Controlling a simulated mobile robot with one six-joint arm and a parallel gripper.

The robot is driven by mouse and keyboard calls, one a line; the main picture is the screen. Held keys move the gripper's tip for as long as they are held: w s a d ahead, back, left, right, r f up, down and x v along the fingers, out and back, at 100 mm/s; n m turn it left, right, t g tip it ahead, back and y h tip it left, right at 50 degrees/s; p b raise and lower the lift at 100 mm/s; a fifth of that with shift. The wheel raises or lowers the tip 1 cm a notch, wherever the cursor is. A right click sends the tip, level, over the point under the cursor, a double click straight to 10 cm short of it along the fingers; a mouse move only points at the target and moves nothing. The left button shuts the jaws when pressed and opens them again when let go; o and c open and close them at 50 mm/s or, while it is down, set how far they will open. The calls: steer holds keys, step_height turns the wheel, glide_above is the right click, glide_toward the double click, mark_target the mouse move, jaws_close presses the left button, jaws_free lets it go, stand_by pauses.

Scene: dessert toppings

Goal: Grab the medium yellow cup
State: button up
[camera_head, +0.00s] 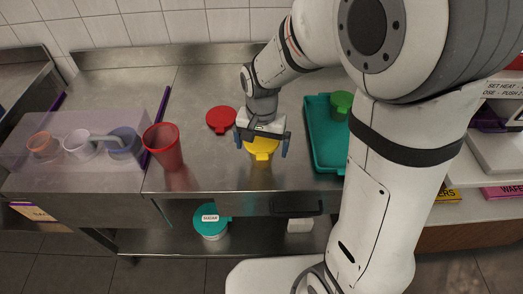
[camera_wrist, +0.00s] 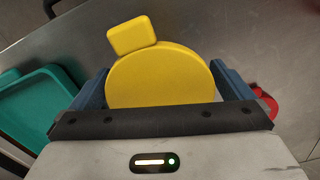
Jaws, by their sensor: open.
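The yellow item (camera_head: 262,153) is on the steel counter, near its front edge, below my gripper (camera_head: 262,142). In the wrist view the yellow item (camera_wrist: 160,80) shows a flat round top with a squared tab. Its sides are mostly hidden, so I cannot tell how deep it is. My gripper (camera_wrist: 160,88) is open, with one blue finger on each side of the round top. I cannot tell whether the fingers touch it.
A red round piece (camera_head: 221,119) lies just left. A tall red cup (camera_head: 164,148) stands farther left. A teal tray (camera_head: 322,150) with a green cup (camera_head: 341,104) is at the right. A clear cover (camera_head: 75,120) encloses several cups. A sugar container (camera_head: 211,226) stands on the lower shelf.

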steer(key=shift+c, duration=0.6)
steer(key=c, duration=0.8)
steer(key=shift+o, duration=0.2)
steer(key=shift+r, duration=0.1)
